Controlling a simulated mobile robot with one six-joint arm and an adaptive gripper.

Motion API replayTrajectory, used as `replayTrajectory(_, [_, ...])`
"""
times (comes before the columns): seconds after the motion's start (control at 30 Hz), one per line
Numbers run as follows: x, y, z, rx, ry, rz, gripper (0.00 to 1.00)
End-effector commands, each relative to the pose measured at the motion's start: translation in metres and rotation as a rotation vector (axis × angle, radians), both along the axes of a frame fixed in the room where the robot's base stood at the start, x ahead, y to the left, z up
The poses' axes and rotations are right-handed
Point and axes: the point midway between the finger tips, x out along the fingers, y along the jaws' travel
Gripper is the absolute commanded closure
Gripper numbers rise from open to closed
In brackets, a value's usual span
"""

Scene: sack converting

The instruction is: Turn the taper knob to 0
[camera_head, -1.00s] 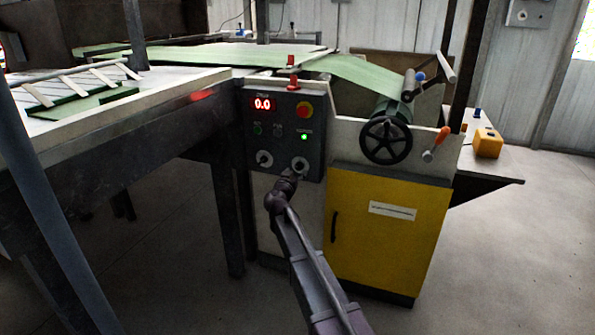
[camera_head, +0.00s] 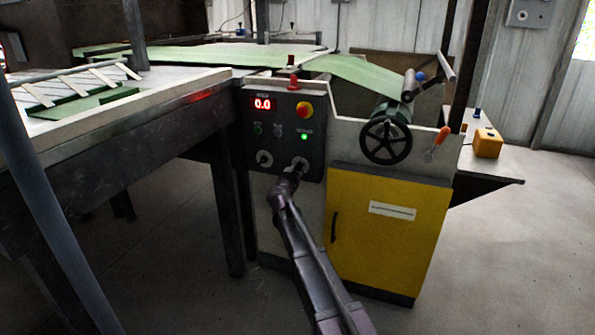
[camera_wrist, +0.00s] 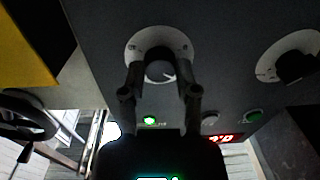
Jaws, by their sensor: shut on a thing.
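The control panel (camera_head: 284,130) carries two knobs low on its face, each on a pale round dial. My gripper (camera_wrist: 160,78) has a finger on each side of the right-hand knob (camera_wrist: 159,70) and is shut on it. A white pointer mark shows on this knob in the wrist view. The dial's lettering is too small to read, so I cannot tell from it that this is the taper knob. In the head view, my gripper (camera_head: 297,172) partly hides this knob. The other knob (camera_head: 264,158) stands free to its left; it also shows in the wrist view (camera_wrist: 294,67).
A red display (camera_head: 263,104) reads 0.0. A yellow cabinet door (camera_head: 385,235) is beside my arm. A black handwheel (camera_head: 387,140) is to the right.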

Motion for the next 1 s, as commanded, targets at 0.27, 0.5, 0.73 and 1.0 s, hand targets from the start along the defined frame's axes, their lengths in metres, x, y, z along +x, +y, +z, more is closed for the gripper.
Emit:
replayTrajectory(0.27, [0.0010, -0.0004, 0.0003, -0.023, 0.008, 0.000, 1.00])
replayTrajectory(0.5, [0.0013, -0.0006, 0.0006, -0.111, 0.041, 0.000, 1.00])
replayTrajectory(0.73, [0.0014, -0.0008, 0.0010, -0.269, 0.097, -0.001, 1.00])
replayTrajectory(1.0, [0.0016, -0.0009, 0.0015, -0.505, 0.183, -0.001, 1.00])
